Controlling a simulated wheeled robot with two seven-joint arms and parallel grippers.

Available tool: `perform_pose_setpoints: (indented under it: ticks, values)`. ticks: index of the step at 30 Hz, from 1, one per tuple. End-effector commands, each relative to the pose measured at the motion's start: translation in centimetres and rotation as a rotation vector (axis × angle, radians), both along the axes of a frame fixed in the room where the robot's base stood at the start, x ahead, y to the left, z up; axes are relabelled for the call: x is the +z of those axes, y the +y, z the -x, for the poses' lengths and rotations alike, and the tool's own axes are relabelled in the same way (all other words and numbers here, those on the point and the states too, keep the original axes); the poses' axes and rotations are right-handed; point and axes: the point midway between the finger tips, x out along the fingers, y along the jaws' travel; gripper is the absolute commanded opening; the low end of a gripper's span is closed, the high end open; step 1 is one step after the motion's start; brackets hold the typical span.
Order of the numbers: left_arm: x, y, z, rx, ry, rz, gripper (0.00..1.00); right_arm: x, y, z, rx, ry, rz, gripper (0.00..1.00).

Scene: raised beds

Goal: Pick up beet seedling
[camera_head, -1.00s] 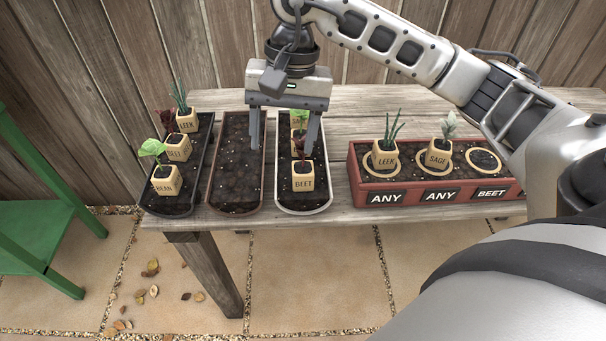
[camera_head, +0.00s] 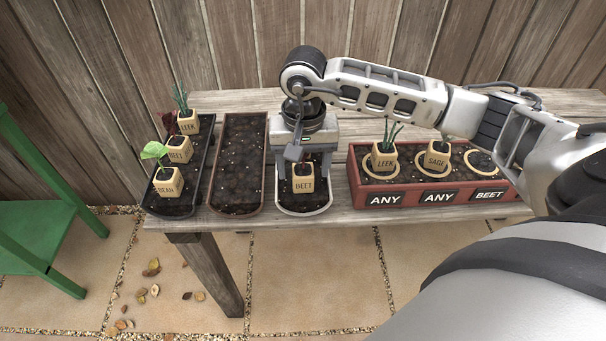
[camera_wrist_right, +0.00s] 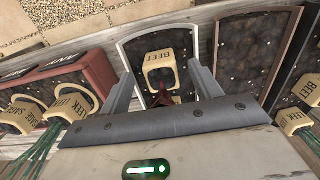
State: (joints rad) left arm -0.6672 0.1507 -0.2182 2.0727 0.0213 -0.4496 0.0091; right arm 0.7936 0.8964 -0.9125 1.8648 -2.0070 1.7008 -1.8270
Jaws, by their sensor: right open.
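The beet seedling (camera_head: 303,184) is in a cream square pot marked BEET. It stands upright in the front of the white-rimmed tray (camera_head: 304,212). In the right wrist view, the pot (camera_wrist_right: 161,72) and its dark red leaves (camera_wrist_right: 162,98) show between the fingers. My right gripper (camera_head: 304,178) is open, and its fingers are lowered to either side of the pot, with a gap visible in the right wrist view (camera_wrist_right: 165,85). The gripper body covers the rear of this tray. Another BEET pot (camera_head: 179,150) stands in the far left tray. My left gripper is out of view.
The far left tray (camera_head: 157,206) also holds leek and bean pots. The brown-rimmed tray (camera_head: 237,212) holds only soil. The red planter (camera_head: 433,196), labelled ANY, ANY, BEET, holds a leek (camera_head: 384,160) and a sage (camera_head: 436,158); its right ring (camera_head: 481,162) is empty.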

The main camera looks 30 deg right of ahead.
Motion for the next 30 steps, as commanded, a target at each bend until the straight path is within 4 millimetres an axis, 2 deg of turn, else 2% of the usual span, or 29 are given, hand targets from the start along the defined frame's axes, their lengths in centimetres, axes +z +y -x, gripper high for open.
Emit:
perform_pose_setpoints:
  ticks: [2,6,15,16,18,21,30]
  values:
    - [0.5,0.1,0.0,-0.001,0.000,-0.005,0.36,-1.2,0.0,-0.1,-0.001,0.007,0.000,0.64]
    - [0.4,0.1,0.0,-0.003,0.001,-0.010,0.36,-3.0,0.0,-0.2,0.000,0.003,-0.002,0.64]
    - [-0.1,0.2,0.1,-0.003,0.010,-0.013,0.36,-3.6,-0.1,-0.2,0.000,0.001,-0.001,0.64]
    - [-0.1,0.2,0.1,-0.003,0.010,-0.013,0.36,-3.6,-0.1,-0.2,0.000,0.001,-0.001,0.58]
    - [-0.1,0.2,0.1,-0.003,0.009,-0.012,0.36,-3.6,-0.1,-0.2,0.000,0.001,-0.001,0.39]
    - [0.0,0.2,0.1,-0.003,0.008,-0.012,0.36,-3.6,-0.1,-0.2,0.000,0.001,-0.001,0.15]
    - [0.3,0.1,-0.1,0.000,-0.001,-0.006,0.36,-3.5,-0.1,-0.3,0.000,-0.001,-0.001,0.15]
